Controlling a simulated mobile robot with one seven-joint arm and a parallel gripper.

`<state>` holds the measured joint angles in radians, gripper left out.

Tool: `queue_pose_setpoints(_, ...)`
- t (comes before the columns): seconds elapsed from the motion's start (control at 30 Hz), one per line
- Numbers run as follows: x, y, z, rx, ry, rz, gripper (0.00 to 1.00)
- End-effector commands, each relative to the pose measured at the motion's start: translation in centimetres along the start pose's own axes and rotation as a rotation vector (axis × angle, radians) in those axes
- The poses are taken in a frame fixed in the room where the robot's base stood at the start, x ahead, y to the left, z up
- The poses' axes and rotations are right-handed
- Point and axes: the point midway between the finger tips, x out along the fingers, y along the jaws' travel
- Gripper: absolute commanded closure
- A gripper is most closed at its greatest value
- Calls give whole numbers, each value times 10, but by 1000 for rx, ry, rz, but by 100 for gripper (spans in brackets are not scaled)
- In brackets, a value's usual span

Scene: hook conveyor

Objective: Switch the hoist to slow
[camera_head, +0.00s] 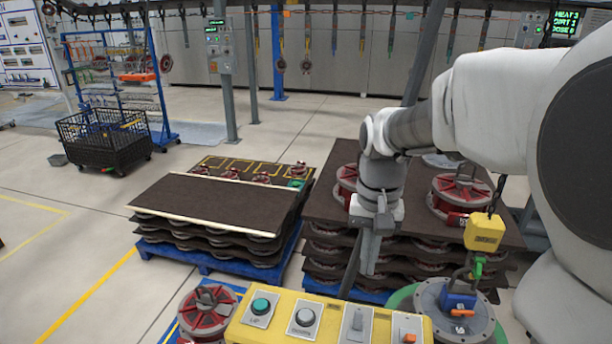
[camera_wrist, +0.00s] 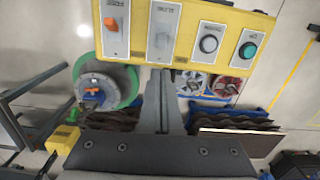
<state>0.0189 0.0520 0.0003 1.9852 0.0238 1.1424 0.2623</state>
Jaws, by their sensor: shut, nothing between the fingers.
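A yellow control box (camera_head: 277,333) stands at the bottom of the head view and across the top of the wrist view (camera_wrist: 183,62). Its face has a green button (camera_head: 261,305), a pale round button (camera_head: 305,317), a grey lever switch (camera_head: 358,320) and an orange switch (camera_head: 408,338). In the wrist view the grey lever switch (camera_wrist: 163,38) and orange switch (camera_wrist: 112,24) show clearly; the small labels are hard to read. My gripper (camera_head: 368,272) is shut and empty, pointing down near the box's far edge. Its fingertips (camera_wrist: 166,75) show just below the grey switch's plate, apparently apart from it.
A yellow hoist block (camera_head: 484,232) hangs at right, its green hook (camera_head: 479,268) above a grey round part (camera_head: 428,296) with a blue fitting. Stacked dark trays (camera_head: 210,205) stand on blue pallets behind the box. A black basket cart (camera_head: 103,140) stands farther left; open floor lies left.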

Motion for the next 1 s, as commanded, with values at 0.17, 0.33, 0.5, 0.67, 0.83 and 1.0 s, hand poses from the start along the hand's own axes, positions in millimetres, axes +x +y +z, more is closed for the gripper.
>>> queue_pose_setpoints(0.17,10,-2,-10,20,-35,8,100)
queue_pose_setpoints(0.33,11,-2,-11,25,-41,10,100)
queue_pose_setpoints(0.5,11,-2,-11,24,-40,9,100)
queue_pose_setpoints(0.67,17,-2,-10,24,-42,10,100)
queue_pose_setpoints(0.83,41,-2,-8,24,-45,11,100)
queue_pose_setpoints(1.0,73,-2,-7,24,-45,11,100)
